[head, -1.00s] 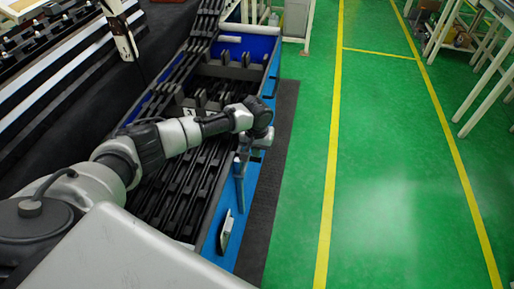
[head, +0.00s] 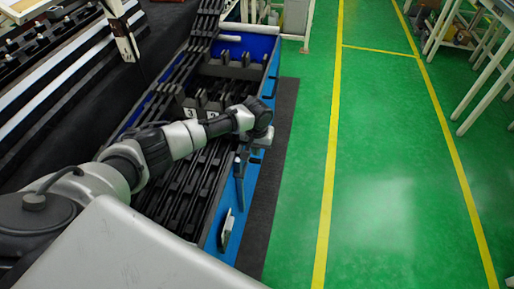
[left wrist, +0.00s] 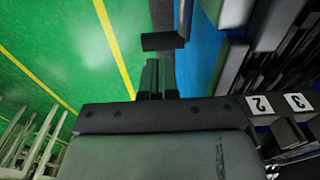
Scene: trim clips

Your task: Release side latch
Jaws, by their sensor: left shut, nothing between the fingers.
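My left gripper (head: 241,164) hangs over the right wall of the blue crate (head: 251,180). Its two dark fingers are shut together and empty, as the left wrist view (left wrist: 157,78) also shows. A pale metal plate (head: 226,228), which looks like the side latch, sits on the crate's side wall, nearer to me than the gripper. In the left wrist view a dark bar (left wrist: 162,41) lies just beyond the fingertips beside a pale plate, apparently part of this latch. I cannot tell whether the fingers touch it. My right gripper is out of view.
The crate holds long dark trim strips (head: 190,165) and dark dividers with number tags (left wrist: 258,105). A dark mat (head: 270,185) runs along its right side. The green floor (head: 390,170) to the right is clear. A dark workstation (head: 65,105) stands at the left.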

